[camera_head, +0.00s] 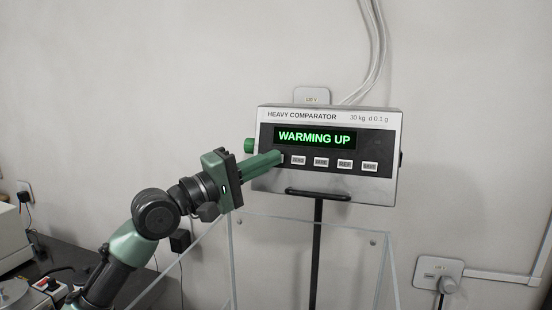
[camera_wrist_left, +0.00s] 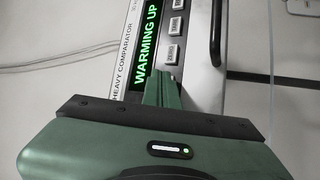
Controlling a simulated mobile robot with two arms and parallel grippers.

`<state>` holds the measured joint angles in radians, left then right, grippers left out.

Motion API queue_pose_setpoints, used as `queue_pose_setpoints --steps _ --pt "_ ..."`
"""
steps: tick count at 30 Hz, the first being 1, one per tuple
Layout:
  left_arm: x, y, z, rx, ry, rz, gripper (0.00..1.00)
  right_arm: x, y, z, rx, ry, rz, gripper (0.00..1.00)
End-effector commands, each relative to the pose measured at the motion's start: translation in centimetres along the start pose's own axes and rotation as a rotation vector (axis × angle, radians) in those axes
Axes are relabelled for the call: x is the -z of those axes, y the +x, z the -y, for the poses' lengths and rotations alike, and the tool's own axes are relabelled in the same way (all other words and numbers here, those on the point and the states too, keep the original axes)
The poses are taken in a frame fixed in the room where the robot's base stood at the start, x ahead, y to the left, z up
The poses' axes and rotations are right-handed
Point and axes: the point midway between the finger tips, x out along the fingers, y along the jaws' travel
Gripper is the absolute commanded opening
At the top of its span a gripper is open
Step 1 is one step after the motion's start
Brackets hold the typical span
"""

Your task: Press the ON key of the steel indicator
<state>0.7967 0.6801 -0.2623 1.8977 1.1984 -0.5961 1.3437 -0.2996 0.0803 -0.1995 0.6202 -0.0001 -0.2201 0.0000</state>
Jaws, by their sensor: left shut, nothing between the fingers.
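The steel indicator (camera_head: 330,185), labelled HEAVY COMPARATOR, stands on a black post. Its green display (camera_head: 315,138) reads WARMING UP, and the display also shows in the left wrist view (camera_wrist_left: 146,50). A row of pale keys (camera_head: 345,164) runs below the display. My left gripper (camera_head: 280,157) is shut and empty, its fingertips at the left end of the key row. The fingers hide the leftmost key, and I cannot tell whether they touch it. In the left wrist view, the green fingers (camera_wrist_left: 162,90) reach the panel beside the display. My right gripper is not in view.
A clear-walled enclosure (camera_head: 300,222) stands below and in front of the indicator. A black handle (camera_head: 318,194) sits under the panel. A wall socket (camera_head: 438,273) is at the lower right. A dark bench (camera_head: 60,255) with equipment is at the lower left.

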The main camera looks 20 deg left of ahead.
Motion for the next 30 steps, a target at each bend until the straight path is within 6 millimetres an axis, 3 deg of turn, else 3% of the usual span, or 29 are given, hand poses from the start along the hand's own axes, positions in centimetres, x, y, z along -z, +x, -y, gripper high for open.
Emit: queue_pose_setpoints --steps 30 --pt "-0.7 -1.0 -0.7 0.0 0.0 -0.001 0.0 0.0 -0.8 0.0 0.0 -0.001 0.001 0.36"
